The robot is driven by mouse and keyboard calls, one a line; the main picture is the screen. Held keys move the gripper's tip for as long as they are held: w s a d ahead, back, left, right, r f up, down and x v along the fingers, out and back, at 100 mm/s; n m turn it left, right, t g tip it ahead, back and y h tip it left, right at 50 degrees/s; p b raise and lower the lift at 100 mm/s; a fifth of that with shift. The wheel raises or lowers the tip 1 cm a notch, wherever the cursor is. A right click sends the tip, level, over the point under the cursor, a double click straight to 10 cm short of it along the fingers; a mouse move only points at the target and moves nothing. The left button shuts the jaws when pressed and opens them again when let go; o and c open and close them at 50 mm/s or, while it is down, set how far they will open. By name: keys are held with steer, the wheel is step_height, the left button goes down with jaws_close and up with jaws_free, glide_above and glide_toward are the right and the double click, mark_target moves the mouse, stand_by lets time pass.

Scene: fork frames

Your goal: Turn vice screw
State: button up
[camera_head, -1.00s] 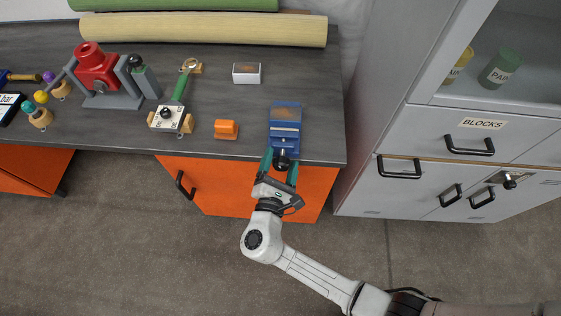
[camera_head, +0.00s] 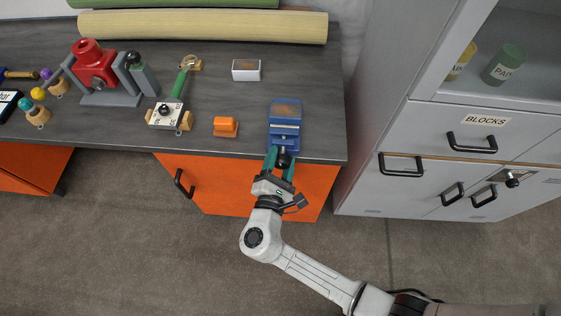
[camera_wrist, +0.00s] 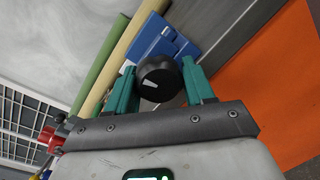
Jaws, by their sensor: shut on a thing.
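The blue vice (camera_head: 285,125) stands at the front right of the dark workbench, with a brown block or plate on its top. Its screw ends in a round black knob with a pale mark, which shows large in the wrist view (camera_wrist: 158,80) and small at the bench's front edge in the head view (camera_head: 283,159). My gripper (camera_head: 281,160) reaches in from the front, and its two green fingers are shut on the knob from both sides. In the wrist view the fingers (camera_wrist: 162,88) flank the knob, and the vice (camera_wrist: 160,42) lies behind it.
An orange block (camera_head: 226,127) and a small white-edged box (camera_head: 246,70) lie left of the vice. A red device (camera_head: 95,65) stands further left. The orange cabinet front (camera_head: 240,185) is below the bench. A grey cabinet (camera_head: 430,135) with black handles stands at the right.

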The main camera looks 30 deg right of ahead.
steer(key=shift+m, duration=0.5)
steer(key=o, duration=1)
steer(key=shift+c, duration=0.2)
steer(key=b+v, duration=0.1)
steer(key=v, duration=1)
steer(key=shift+b, duration=0.35)
